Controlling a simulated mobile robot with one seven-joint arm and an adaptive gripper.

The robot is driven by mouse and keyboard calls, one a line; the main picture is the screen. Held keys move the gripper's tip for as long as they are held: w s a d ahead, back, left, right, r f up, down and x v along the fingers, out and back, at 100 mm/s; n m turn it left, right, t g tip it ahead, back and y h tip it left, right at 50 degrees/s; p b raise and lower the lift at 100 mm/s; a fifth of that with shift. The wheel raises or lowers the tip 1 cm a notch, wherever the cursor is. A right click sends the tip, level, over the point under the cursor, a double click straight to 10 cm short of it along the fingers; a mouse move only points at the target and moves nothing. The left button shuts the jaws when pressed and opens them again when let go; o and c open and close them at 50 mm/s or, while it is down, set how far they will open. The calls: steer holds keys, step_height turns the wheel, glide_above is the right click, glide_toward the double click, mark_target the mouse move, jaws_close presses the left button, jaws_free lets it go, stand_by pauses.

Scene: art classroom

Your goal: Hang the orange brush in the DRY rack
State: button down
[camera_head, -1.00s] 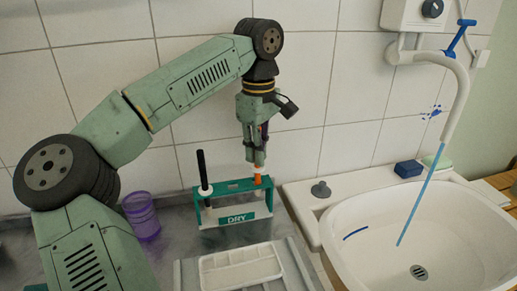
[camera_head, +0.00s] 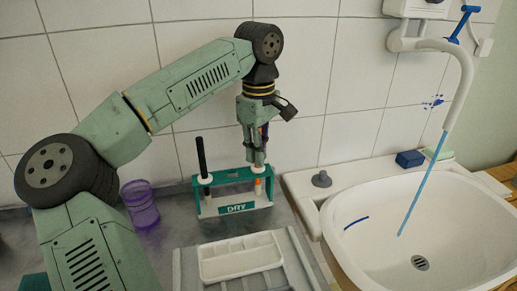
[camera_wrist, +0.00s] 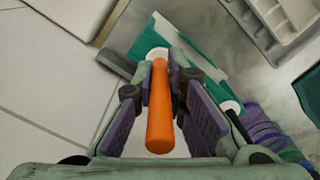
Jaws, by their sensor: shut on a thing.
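The orange brush (camera_wrist: 160,110) is held between my gripper's pads in the wrist view. In the head view my gripper (camera_head: 257,160) is over the right end of the green DRY rack (camera_head: 236,210), and a bit of the orange brush (camera_head: 258,188) shows below the rack's top bar. The brush looks upright and appears to pass through the bar at its right end. A white collar sits around the brush at the bar. My gripper is shut on the brush. The brush's upper end is hidden by the fingers in the head view.
A black brush (camera_head: 202,158) stands in the rack's left slot. A purple cup (camera_head: 140,204) stands to the left. A white tray (camera_head: 240,258) lies in front of the rack. The sink (camera_head: 410,215), with running water, is at the right. The tiled wall is close behind.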

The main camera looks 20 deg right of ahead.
steer(key=c, duration=1.6)
jaws_free()
steer(key=shift+o, duration=0.6)
steer(key=o, duration=0.5)
steer(key=shift+r+p, duration=3.65)
steer(key=shift+r, duration=0.4)
steer(key=shift+f, duration=0.1)
